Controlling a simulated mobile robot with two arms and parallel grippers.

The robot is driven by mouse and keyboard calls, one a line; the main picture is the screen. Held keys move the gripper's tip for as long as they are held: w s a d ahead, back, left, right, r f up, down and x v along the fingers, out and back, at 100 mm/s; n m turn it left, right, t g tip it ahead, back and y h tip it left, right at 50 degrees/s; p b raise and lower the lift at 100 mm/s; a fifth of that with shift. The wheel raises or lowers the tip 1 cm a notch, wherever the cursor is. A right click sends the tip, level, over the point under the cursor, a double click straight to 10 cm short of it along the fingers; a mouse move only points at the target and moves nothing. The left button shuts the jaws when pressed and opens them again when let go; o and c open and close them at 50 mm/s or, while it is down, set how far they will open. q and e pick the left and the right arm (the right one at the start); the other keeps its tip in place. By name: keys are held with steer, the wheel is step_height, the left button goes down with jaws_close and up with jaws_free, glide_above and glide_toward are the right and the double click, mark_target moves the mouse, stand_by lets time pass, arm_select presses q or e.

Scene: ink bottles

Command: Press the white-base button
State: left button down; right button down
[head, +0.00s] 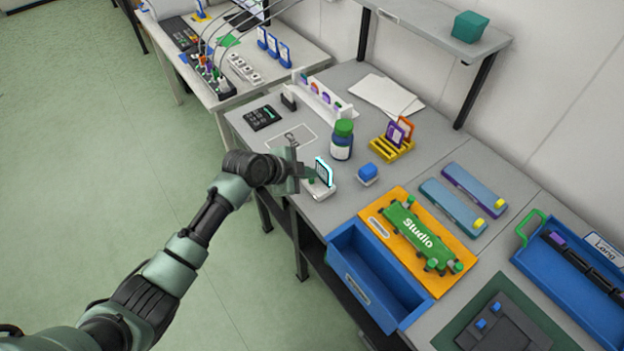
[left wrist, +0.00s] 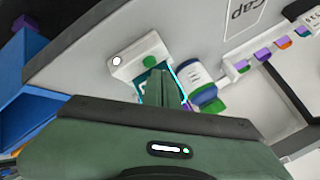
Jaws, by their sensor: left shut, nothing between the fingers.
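A white base (head: 320,188) stands near the table's front edge, with a small green button and an upright teal-edged card (head: 325,171). In the left wrist view the white base (left wrist: 130,68) shows the green button (left wrist: 150,61) on top and a round white spot at one end. My left gripper (head: 306,172) is shut and empty, right beside the base and card. In the wrist view its fingers (left wrist: 165,85) overlap the card and lie just below the green button; I cannot tell whether they touch. A blue block on a small white base (head: 367,174) stands to the right.
A blue bottle with a green cap (head: 342,140) stands behind the base. A yellow rack with cards (head: 391,147) is farther right. A blue open drawer (head: 350,260) juts out in front. A white rack (head: 322,100) and a dark keypad (head: 262,117) stand at the back.

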mark_target(309, 184)
arm_select(q)
steer(key=shift+f+b, duration=0.45)
steer(key=shift+f, duration=0.05)
stand_by(0.6)
steer(key=shift+r, duration=0.15)
steer(key=shift+r+p, duration=0.75)
steer(key=shift+r, duration=0.05)
step_height(309, 184, up, 6)
steer(key=p, duration=0.5)
